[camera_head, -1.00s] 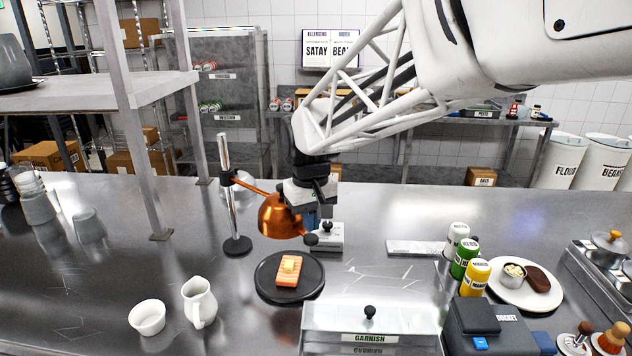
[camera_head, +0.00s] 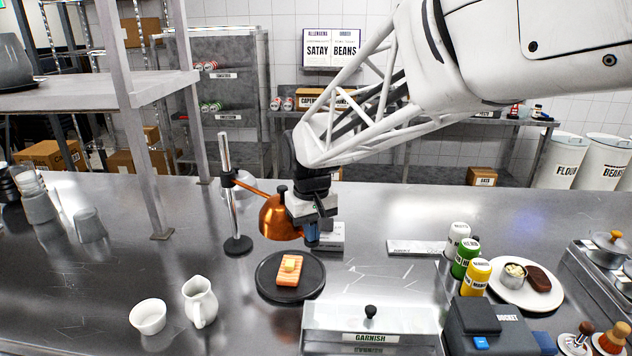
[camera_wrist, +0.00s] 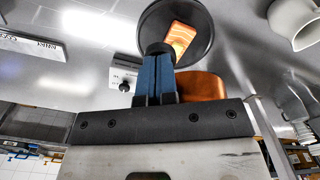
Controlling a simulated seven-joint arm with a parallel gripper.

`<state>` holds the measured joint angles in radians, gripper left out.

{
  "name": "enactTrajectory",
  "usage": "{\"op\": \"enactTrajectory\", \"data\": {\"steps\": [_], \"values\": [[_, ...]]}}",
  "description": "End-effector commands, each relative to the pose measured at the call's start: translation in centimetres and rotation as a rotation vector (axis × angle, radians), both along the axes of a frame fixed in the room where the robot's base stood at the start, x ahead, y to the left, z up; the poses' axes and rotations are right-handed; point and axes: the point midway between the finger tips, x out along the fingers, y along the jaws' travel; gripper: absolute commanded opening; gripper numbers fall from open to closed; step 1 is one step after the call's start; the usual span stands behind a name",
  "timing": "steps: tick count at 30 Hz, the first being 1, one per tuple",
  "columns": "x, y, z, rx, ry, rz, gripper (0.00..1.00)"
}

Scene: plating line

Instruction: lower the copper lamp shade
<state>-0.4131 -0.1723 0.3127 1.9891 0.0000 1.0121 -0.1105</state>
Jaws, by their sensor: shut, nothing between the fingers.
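The copper lamp shade (camera_head: 279,218) hangs from a short arm on a chrome post (camera_head: 226,165), above and behind a black plate (camera_head: 265,290). On the plate lies an orange piece of food (camera_head: 289,271). My gripper (camera_head: 312,242) is right beside the shade's right side, blue fingers pointing down. In the wrist view the fingers are together with nothing between them. A dark rounded piece (camera_wrist: 160,48) shows at their tips; I cannot tell whether they touch it. The shade (camera_wrist: 203,86) is partly hidden behind the fingers and gripper body in the wrist view.
A small metal box (camera_head: 331,238) stands just behind my gripper. A garnish container (camera_head: 370,316) is in front, with a white jug (camera_head: 199,301) and bowl (camera_head: 148,317) to the left. Shaker bottles (camera_head: 463,258) stand to the right. The counter between plate and bottles is mostly clear.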

Motion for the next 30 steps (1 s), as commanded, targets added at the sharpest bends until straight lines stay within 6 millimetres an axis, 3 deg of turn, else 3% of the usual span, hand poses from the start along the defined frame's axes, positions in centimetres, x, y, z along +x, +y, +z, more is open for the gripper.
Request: {"op": "enactTrajectory", "data": {"steps": [30], "values": [[0.0,0.0,-3.0,0.000,0.001,0.000,0.00]]}}
